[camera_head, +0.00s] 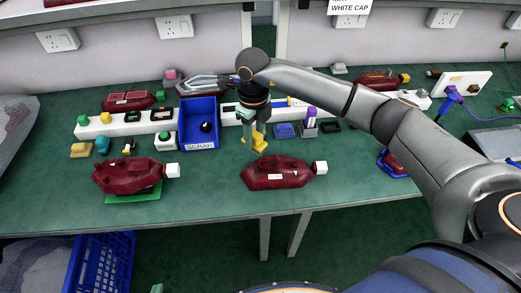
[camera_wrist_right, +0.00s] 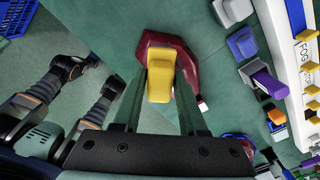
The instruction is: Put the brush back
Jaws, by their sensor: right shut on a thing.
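My right gripper (camera_head: 258,138) points down from the right arm and is shut on a small yellow block-shaped thing, which I take as the brush (camera_head: 260,148). The yellow brush (camera_wrist_right: 159,76) sits between the two fingertips of my right gripper (camera_wrist_right: 158,88) in the right wrist view. Just below it lies a dark red tail lamp (camera_head: 270,176) with a white cap at its right end. I cannot tell whether the brush touches the lamp. My left gripper is not seen.
A blue scrap bin (camera_head: 198,122) stands left of the gripper. White racks (camera_head: 115,128) with small coloured parts run along the back. Another red lamp (camera_head: 128,178) lies on a green mat at left. The bench between the two front lamps is clear.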

